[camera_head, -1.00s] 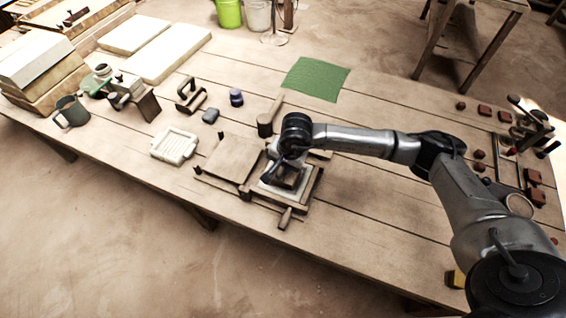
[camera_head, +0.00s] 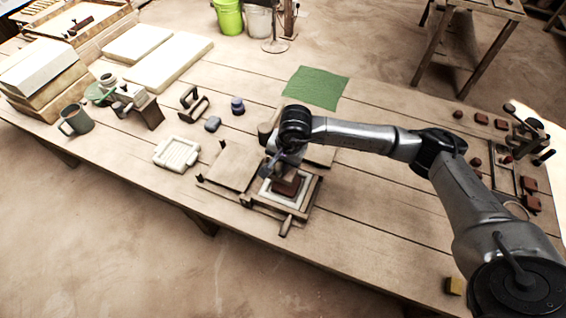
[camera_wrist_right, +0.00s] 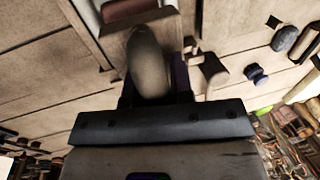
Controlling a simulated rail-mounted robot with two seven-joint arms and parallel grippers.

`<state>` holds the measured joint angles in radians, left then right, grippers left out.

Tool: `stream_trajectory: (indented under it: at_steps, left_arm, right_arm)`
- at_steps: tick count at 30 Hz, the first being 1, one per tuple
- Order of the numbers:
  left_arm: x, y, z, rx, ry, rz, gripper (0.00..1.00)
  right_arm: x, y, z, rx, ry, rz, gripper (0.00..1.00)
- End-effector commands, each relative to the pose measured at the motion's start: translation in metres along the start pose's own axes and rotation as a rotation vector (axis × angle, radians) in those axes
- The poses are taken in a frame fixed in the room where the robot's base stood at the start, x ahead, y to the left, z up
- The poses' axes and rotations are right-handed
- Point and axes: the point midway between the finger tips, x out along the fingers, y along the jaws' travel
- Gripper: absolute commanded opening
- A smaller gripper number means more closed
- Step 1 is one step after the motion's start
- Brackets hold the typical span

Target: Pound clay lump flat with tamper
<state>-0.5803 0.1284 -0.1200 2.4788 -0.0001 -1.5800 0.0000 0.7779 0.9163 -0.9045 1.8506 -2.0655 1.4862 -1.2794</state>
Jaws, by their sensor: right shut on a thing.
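The clay lump (camera_head: 286,187) is a reddish-brown mass inside the pale square mould of the wooden press (camera_head: 262,204). Its upper part is partly covered by my gripper, so its flatness is hard to judge. My right gripper (camera_head: 274,164) is just above and left of the clay, pointing down. It is shut on the tamper, whose rounded grey-beige handle (camera_wrist_right: 150,62) shows in the right wrist view. The tamper's working end is hard to make out, and I cannot tell whether it touches the clay. My left gripper is out of view.
The press's flat wooden board (camera_head: 234,166) lies beside the mould. A white tray (camera_head: 176,152), a dark bottle (camera_head: 237,106) and a grey sponge-like piece (camera_head: 212,124) stand to the left. A green cloth (camera_head: 316,87) lies behind. The table's front right is mostly clear.

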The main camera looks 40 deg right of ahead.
Motion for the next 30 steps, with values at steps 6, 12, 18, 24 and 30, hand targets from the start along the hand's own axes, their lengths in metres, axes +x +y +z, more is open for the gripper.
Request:
stream_trajectory:
  at_steps: [6,12,18,24,30]
  left_arm:
    - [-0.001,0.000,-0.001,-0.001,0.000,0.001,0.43]
    - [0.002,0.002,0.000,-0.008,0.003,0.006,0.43]
    - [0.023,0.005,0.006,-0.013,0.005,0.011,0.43]
    - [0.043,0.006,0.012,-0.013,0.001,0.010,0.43]
    - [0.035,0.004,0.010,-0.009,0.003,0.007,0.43]
  right_arm:
    - [-0.002,-0.001,0.000,-0.001,0.000,-0.002,0.00]
    - [0.002,0.000,0.000,-0.001,0.000,-0.002,0.00]
    - [0.029,0.006,0.000,-0.001,0.000,-0.002,0.00]
    - [0.053,0.010,0.000,-0.001,0.001,-0.003,0.00]
    - [0.044,0.009,0.000,-0.001,0.001,-0.003,0.00]
